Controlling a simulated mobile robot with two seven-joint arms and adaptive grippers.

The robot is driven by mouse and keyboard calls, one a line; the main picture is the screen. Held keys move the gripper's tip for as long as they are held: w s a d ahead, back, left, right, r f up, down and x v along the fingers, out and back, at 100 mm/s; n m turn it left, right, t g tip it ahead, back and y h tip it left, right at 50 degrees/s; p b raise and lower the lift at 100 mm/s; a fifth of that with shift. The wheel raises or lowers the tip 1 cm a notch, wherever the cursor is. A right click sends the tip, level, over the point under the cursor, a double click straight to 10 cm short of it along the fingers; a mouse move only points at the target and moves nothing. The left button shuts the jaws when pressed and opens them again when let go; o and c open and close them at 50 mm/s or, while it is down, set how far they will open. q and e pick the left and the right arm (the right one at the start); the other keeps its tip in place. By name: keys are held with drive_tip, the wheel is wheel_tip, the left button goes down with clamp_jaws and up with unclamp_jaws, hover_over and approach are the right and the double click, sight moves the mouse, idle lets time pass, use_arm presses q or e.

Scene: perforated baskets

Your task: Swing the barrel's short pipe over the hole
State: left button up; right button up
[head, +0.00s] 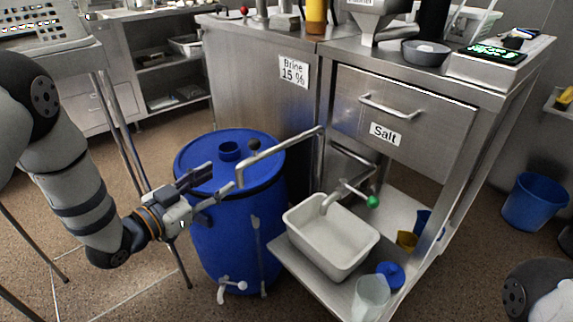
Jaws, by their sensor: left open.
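The blue barrel (235,235) stands on the floor left of the steel counter. Its lid has a raised round hole (229,151) near the middle. My right gripper is out of view.
A white tub (332,236) sits on the low steel shelf under a tap with a green knob (372,202). A clear cup (370,298) stands nearby.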

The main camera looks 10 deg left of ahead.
sight(255, 144)
use_arm(q)
drive_tip(key=shift+m+t+h, duration=0.3)
drive_tip(key=shift+m+h, duration=0.2)
drive_tip(key=r+x, duration=0.1)
drive_tip(key=x, duration=0.3)
drive_tip(key=b+x, duration=0.1)
drive_tip(key=x, duration=0.4)
drive_tip(key=r+x, duration=0.1)
drive_tip(key=x, duration=0.3)
drive_tip(key=shift+w+r, duration=0.2)
drive_tip(key=shift+r, duration=0.1)
drive_tip(key=shift+c, duration=0.6)
clamp_jaws()
